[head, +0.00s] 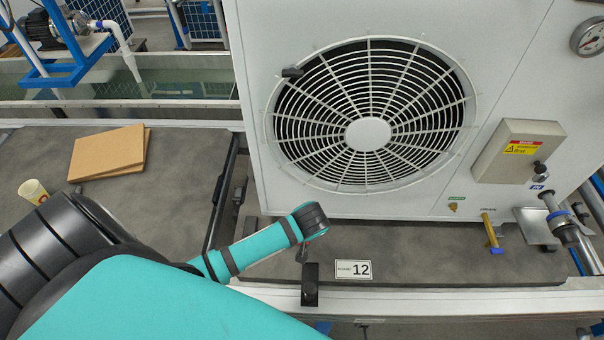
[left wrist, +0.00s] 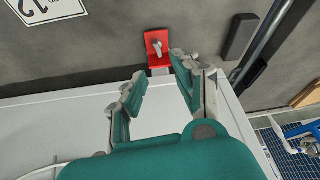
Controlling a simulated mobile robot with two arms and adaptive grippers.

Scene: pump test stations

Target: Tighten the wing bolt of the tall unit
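The tall white unit (head: 400,205) with a round fan grille fills the right of the head view. In the left wrist view, a red bracket (left wrist: 151,39) carries a small grey wing bolt (left wrist: 158,48). My left arm reaches in from the left in the head view, its dark end low in front of the unit; the arm hides most of the hand. In the left wrist view my left gripper (left wrist: 158,72) is open and empty. Its right fingertip is close beside the bracket; I cannot tell whether it touches. My right gripper is not in view.
A dark upright piece (head: 310,288) stands left of the number 12 plate (head: 352,270).

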